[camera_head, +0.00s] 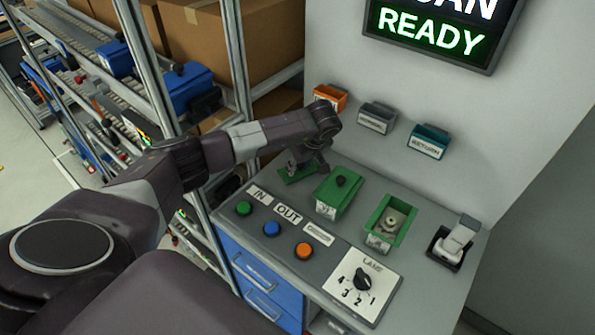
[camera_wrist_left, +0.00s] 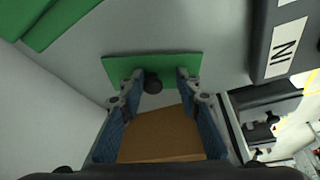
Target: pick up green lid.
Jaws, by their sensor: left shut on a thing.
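A flat green lid (camera_head: 297,175) with a black knob is at the back left of the grey console, below my left gripper (camera_head: 306,163). In the left wrist view the lid (camera_wrist_left: 152,66) and its knob (camera_wrist_left: 153,84) show at the fingertips of my left gripper (camera_wrist_left: 158,82). This gripper is shut on the lid; the exact contact is hard to see. Whether the lid touches the surface, I cannot tell. A closed green box (camera_head: 336,194) with a black knob stands to the right. An open green box (camera_head: 378,241) holds grey parts. My right gripper is not in view.
Green, blue and orange buttons (camera_head: 304,251) and a lane dial (camera_head: 362,281) are at the console front. A grey device (camera_head: 458,240) stands at right. Orange, grey and teal bins (camera_head: 428,142) hang on the wall. A metal rack with cardboard boxes (camera_head: 205,40) is at left.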

